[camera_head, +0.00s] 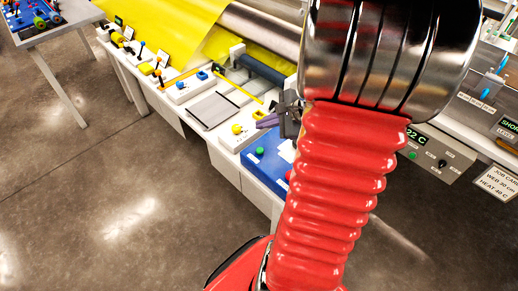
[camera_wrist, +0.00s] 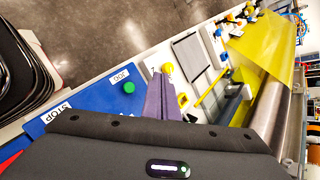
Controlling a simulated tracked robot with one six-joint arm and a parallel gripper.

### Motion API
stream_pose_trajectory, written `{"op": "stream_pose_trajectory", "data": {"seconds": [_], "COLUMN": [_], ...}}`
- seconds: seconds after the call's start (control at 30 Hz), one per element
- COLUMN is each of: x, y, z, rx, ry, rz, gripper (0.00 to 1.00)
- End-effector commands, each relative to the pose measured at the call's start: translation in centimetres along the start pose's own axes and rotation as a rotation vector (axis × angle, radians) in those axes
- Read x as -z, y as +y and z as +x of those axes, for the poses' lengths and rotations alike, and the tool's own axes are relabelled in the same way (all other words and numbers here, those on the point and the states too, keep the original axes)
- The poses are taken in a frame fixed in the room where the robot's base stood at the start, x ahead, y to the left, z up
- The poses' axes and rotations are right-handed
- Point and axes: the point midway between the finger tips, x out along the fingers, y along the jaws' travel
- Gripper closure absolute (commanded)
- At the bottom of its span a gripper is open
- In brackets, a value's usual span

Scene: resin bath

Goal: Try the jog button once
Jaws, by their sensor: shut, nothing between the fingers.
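The green jog button (camera_wrist: 129,87) sits on a blue panel (camera_wrist: 95,98) beside a white JOG label (camera_wrist: 121,75) in the wrist view. The button also shows in the head view (camera_head: 259,150), partly beside my arm. My gripper (camera_wrist: 160,76) has purple fingers, shut together and empty. In the wrist view the fingers appear to the right of the button, apart from it, with their tips near a yellow knob (camera_wrist: 167,68). In the head view my gripper (camera_head: 258,123) is above the bench, just beyond the green button. Its height above the panel is hard to tell.
A STOP label (camera_wrist: 56,113) is on the same blue panel. A grey flat plate (camera_head: 212,110) and several small knobs and levers line the bench. Yellow sheet (camera_head: 170,30) and a metal roller (camera_head: 262,32) lie behind. A control box (camera_head: 436,152) stands at right.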

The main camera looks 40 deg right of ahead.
Motion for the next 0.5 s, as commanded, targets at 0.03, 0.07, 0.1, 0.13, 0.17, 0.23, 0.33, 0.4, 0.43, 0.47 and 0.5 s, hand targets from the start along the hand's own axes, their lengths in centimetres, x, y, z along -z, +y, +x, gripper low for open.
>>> {"op": "stream_pose_trajectory", "data": {"seconds": [0.03, 0.07, 0.1, 0.13, 0.17, 0.23, 0.33, 0.4, 0.43, 0.47, 0.5], "x": [0.0, 0.0, 0.1, 0.1, 0.2, 0.4, 0.8, 1.2, 1.4, 1.5, 1.7], "y": [0.0, 0.1, 0.1, 0.2, 0.3, 0.5, 1.0, 1.4, 1.5, 1.7, 1.9], "z": [0.1, 0.1, 0.2, 0.3, 0.4, 0.8, 1.4, 1.9, 2.1, 2.3, 2.6], "rx": [-0.001, -0.001, -0.001, -0.002, -0.002, -0.003, -0.003, -0.004, -0.004, -0.004, -0.004], "ry": [-0.001, -0.001, -0.001, -0.001, -0.001, -0.002, -0.003, -0.003, -0.003, -0.002, -0.003], "rz": [0.000, -0.001, -0.001, -0.001, -0.002, -0.001, 0.000, 0.000, 0.001, 0.000, 0.000], "gripper": [1.00, 1.00, 1.00, 1.00, 1.00, 1.00, 1.00, 1.00, 1.00, 1.00, 1.00]}}
